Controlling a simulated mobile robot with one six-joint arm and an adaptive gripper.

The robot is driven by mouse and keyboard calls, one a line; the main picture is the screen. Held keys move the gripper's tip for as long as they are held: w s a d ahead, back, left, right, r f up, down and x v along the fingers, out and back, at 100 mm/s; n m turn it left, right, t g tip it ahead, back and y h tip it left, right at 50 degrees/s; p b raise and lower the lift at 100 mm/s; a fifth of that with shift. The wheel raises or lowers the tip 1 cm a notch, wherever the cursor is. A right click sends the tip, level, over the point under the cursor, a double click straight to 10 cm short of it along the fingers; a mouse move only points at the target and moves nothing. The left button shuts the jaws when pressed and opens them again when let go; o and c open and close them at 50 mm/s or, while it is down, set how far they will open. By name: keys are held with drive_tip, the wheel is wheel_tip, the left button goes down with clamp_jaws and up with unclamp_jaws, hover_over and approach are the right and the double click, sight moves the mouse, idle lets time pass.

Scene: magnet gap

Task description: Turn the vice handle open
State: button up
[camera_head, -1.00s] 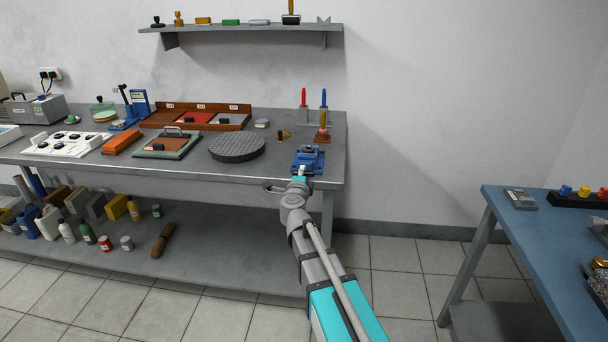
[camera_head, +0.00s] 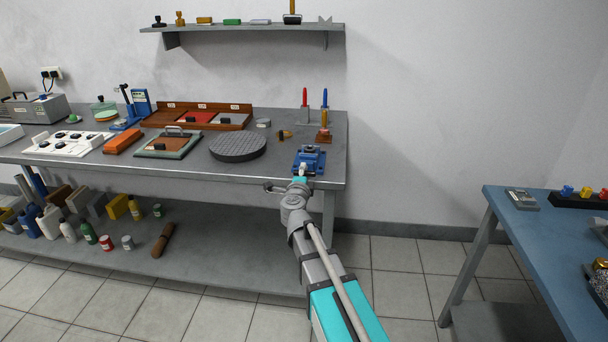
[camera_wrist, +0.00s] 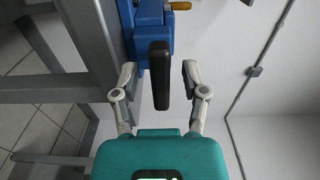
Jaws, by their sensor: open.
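The blue vice (camera_head: 309,158) stands at the right front corner of the grey workbench. In the wrist view the vice body (camera_wrist: 152,12) is at the top, partly cut off. Its dark handle (camera_wrist: 160,75) is a long bar pointing towards my wrist. My gripper (camera_wrist: 159,70) is open, with one finger on each side of the handle and a visible gap on both sides. In the head view my gripper (camera_head: 301,174) is at the vice's front, and the handle is hard to make out there.
The workbench top (camera_head: 277,170) has a dark round plate (camera_head: 238,147) left of the vice. Red and blue upright tools and a wooden-handled stamp (camera_head: 324,134) stand behind it. A blue table (camera_head: 540,240) is at the right. Floor between is clear.

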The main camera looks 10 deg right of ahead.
drive_tip(key=v, duration=1.1)
drive_tip(key=shift+s, duration=0.35)
drive_tip(key=shift+a+r, duration=0.1)
drive_tip(key=shift+a, duration=0.1)
drive_tip(key=a+f+n+y, duration=0.1)
drive_tip(key=a+n+y, duration=0.6)
drive_tip(key=n+y, duration=0.4)
wheel_tip(320, 180, down, 7)
drive_tip(key=s+n+g+y, duration=0.1)
drive_tip(key=s+n+g, duration=0.2)
drive_tip(key=n+g, duration=0.35)
drive_tip(key=s+d+f+n+g+h, duration=0.2)
drive_tip(key=s+d+f+g+h, duration=0.1)
drive_tip(key=s+d+f+g, duration=0.3)
drive_tip(key=s+d+f+n+g+h, duration=0.2)
drive_tip(key=s+d+f+g+h, duration=0.25)
drive_tip(key=s, duration=0.45)
wheel_tip(320, 180, up, 20)
drive_tip(key=d+y+p, duration=0.1)
drive_tip(key=p, duration=1.9)
drive_tip(key=shift+w+d+f, duration=0.2)
drive_tip(key=shift+w+d, duration=0.1)
drive_tip(key=shift+d, duration=0.1)
